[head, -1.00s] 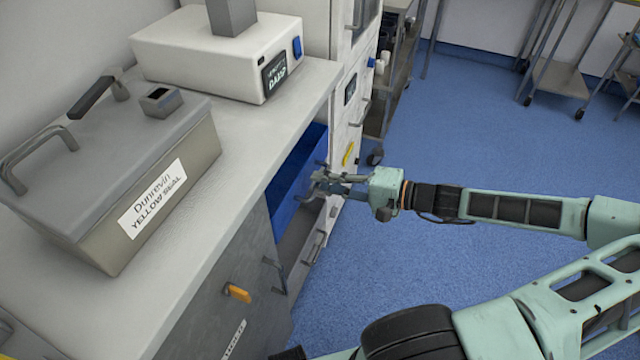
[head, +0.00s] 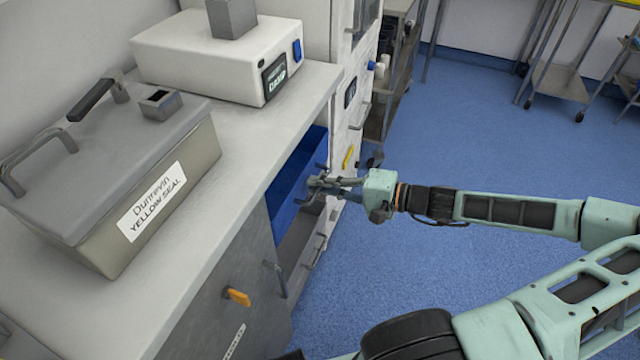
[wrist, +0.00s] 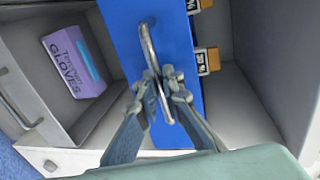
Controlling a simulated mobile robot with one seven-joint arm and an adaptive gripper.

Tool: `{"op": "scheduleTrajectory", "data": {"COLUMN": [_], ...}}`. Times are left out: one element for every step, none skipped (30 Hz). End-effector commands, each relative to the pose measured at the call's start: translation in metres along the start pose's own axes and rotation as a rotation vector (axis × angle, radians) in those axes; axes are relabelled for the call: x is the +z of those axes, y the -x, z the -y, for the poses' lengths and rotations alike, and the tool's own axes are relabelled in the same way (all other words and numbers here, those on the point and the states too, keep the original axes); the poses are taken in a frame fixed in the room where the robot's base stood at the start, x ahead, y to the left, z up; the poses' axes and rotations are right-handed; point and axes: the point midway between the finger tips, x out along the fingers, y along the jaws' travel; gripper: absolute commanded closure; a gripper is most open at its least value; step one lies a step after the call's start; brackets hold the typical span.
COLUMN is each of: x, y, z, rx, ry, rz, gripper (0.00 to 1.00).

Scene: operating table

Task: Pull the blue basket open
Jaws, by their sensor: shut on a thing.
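The blue basket (head: 292,185) sits in the open bay under the counter in the head view. In the wrist view its blue front (wrist: 178,52) stands upright with a curved metal handle (wrist: 147,45) across it. My gripper (head: 322,186) reaches in from the right to the basket's front. In the wrist view my gripper (wrist: 162,82) has its fingers closed around the middle of the handle. The fingers hide part of the handle, and most of the basket's inside is out of sight.
A purple glove box (wrist: 75,62) lies in the neighbouring compartment. Small boxes with orange labels (wrist: 207,62) are on the other side. The counter (head: 235,150) carries a grey lidded case (head: 110,170) and a white device (head: 225,50). The blue floor (head: 450,130) beside the cabinet is clear.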

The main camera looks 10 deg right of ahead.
Motion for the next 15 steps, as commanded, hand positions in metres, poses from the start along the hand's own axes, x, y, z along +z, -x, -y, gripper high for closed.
{"op": "scheduleTrajectory", "data": {"x": [0.000, 0.000, 0.000, 0.000, 0.000, 0.000, -0.001, -0.001, -0.001, -0.001, -0.001, -0.001, -0.001, -0.001, -0.001], "y": [0.001, 0.002, 0.003, 0.005, 0.006, 0.009, 0.012, 0.015, 0.020, 0.024, 0.028, 0.035, 0.040, 0.045, 0.052], "z": [0.000, 0.000, 0.000, 0.000, 0.000, -0.001, -0.001, -0.002, -0.002, -0.003, -0.004, -0.005, -0.006, -0.007, -0.008], "rx": [0.000, 0.000, 0.000, 0.000, 0.000, 0.001, 0.001, 0.002, 0.001, 0.002, 0.003, 0.003, 0.003, 0.002, 0.003], "ry": [0.000, 0.000, 0.000, 0.000, 0.000, 0.000, 0.000, -0.001, -0.001, -0.001, 0.000, 0.000, -0.001, -0.001, -0.001], "rz": [0.000, -0.001, -0.001, -0.001, 0.000, -0.001, -0.002, -0.002, -0.003, -0.004, -0.004, -0.004, -0.004, -0.004, -0.004], "gripper": [1.00, 1.00, 1.00, 1.00, 1.00, 1.00, 1.00, 1.00, 1.00, 1.00, 1.00, 1.00, 1.00, 1.00, 1.00]}}
